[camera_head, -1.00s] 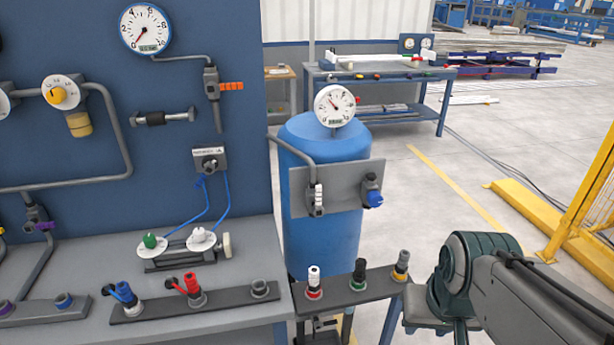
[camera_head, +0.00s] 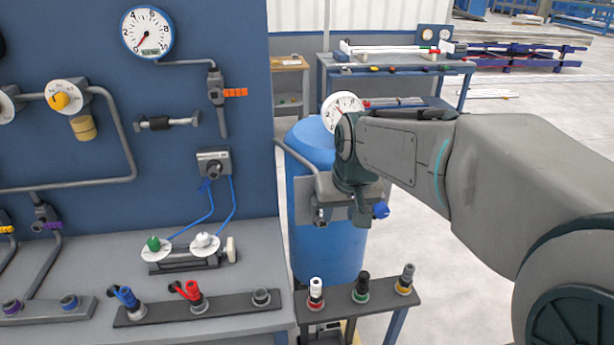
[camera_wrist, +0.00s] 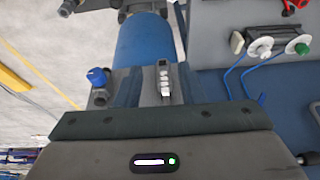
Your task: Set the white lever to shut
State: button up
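The white lever (camera_wrist: 164,82) is on a valve on the grey plate (camera_head: 301,200) in front of the blue tank (camera_head: 330,245). In the wrist view it lies lengthwise, in line with the picture's height. In the head view my arm hides most of it. My gripper (camera_head: 352,190) is at the plate, over the lever. In the wrist view its two dark fingers appear apart, one on each side of the lever. I cannot tell whether they touch it. A round white gauge (camera_head: 342,108) on the tank is partly behind my arm.
A blue knob valve (camera_head: 380,210) sits close to the right of my gripper on the same plate. A rack with a white-topped fitting (camera_head: 316,290) stands below. The workbench (camera_head: 250,262) and blue panel (camera_head: 100,190) are to the left.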

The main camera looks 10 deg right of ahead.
notch_tip(320, 180, up, 4)
jog(key=f+p, duration=0.1)
jog(key=p, duration=0.1)
send_over(322, 214)
jog(key=s, duration=0.4)
jog(key=shift+t, duration=0.3)
jog(key=x, duration=0.8)
jog(key=p+x, duration=0.1)
jog(key=x, duration=0.4)
jog(key=shift+d+f, duration=0.1)
jog(key=shift+d, duration=0.15)
grip_shut()
